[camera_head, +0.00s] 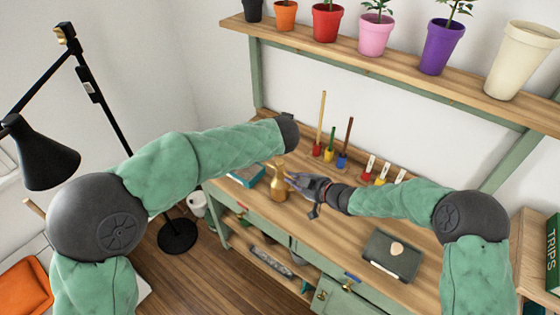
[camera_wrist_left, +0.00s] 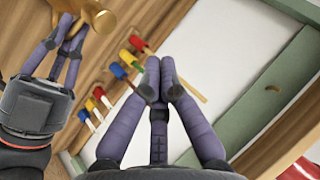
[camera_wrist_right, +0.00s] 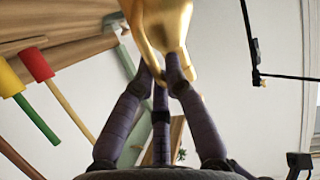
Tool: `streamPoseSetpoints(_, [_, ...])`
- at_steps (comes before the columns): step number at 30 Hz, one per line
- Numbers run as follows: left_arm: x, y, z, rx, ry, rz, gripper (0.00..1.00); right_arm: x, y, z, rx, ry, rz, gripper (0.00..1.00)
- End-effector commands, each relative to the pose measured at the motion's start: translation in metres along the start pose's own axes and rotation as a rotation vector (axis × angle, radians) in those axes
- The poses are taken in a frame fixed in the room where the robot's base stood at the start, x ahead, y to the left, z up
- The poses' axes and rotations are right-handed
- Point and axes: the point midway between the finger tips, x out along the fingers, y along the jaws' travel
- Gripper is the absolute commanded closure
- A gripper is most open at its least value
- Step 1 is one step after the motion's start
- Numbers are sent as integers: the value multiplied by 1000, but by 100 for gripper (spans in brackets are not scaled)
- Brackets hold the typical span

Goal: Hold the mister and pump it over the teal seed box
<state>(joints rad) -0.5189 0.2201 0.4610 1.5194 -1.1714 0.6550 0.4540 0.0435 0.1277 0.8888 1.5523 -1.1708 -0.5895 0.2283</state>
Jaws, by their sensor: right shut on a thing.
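The brass mister (camera_head: 279,182) is upright at the left part of the bench; I cannot tell whether its base touches the wood. My right gripper (camera_head: 296,181) is shut on it from the right side. In the right wrist view the mister (camera_wrist_right: 160,28) sits between the fingertips (camera_wrist_right: 160,78). The teal seed box (camera_head: 245,175) lies just left of the mister, partly hidden by my left arm. My left gripper (camera_wrist_left: 160,75) has its fingertips together with nothing seen between them; the head view hides it behind the arm. The left wrist view also shows the mister (camera_wrist_left: 92,14).
Small coloured-tipped tools (camera_head: 329,156) with tall handles stand behind the mister. Labelled markers (camera_head: 382,174) stand further right. A dark green case (camera_head: 391,256) lies at the bench's front right. A shelf with potted plants (camera_head: 375,33) runs above. A black lamp (camera_head: 45,155) stands left.

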Motion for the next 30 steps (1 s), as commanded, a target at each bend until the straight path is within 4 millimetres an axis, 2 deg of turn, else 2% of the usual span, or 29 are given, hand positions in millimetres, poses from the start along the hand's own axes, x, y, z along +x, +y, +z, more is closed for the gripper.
streamPoseSetpoints(12, [33, 24, 25, 1, -2, 1, 100, 0, 0, 0, 1, 0, -1, 100])
streamPoseSetpoints(30, [40, 29, 29, 0, 0, 1, 100, 0, 0, 0, 1, 0, -1, 100])
